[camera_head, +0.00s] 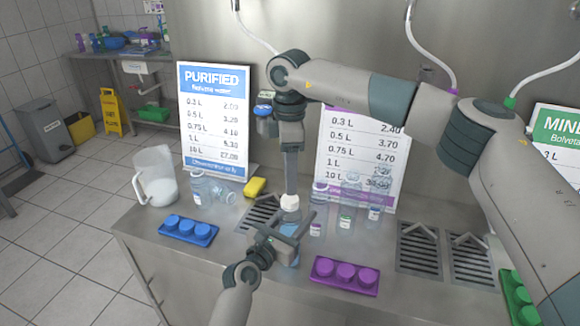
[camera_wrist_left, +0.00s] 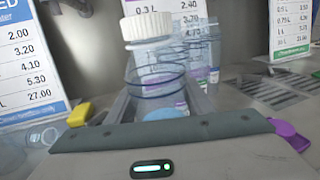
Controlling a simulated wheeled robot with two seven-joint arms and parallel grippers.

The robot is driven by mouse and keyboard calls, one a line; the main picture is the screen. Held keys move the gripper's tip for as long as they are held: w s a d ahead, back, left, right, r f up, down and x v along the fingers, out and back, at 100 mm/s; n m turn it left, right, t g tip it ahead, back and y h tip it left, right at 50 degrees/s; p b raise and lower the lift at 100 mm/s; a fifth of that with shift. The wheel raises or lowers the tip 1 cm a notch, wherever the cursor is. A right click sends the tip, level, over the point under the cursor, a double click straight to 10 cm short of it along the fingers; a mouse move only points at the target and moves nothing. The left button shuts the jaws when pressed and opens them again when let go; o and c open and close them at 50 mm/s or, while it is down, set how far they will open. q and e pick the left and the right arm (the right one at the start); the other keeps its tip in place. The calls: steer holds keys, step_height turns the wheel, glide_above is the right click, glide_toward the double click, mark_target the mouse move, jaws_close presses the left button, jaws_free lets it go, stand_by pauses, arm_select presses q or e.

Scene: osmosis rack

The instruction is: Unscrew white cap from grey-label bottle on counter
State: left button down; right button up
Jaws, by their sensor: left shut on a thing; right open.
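A clear bottle (camera_wrist_left: 158,82) stands upright between the fingers of my left gripper (camera_head: 290,232), which is shut on it above the counter's front part. Its white cap (camera_head: 290,202) is at the top and also shows in the left wrist view (camera_wrist_left: 146,27). A blue patch (camera_wrist_left: 166,114) shows low on the bottle; I cannot make out a grey label. My right gripper (camera_head: 291,188) points straight down from above, its tips at or just over the cap. It is open, and I cannot tell whether it touches the cap. It does not show in the left wrist view.
The metal counter (camera_head: 205,255) holds a blue cap tray (camera_head: 188,231), a purple cap tray (camera_head: 345,275) and a green cap tray (camera_head: 519,299). A jug (camera_head: 157,180), a yellow sponge (camera_head: 254,187) and several bottles (camera_head: 346,222) stand behind. Price boards (camera_head: 214,122) line the back.

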mark_target(290, 198)
steer(key=shift+f, duration=3.05)
steer(key=c, duration=1.1)
steer(key=shift+c, duration=0.3)
steer(key=shift+n, duration=0.3)
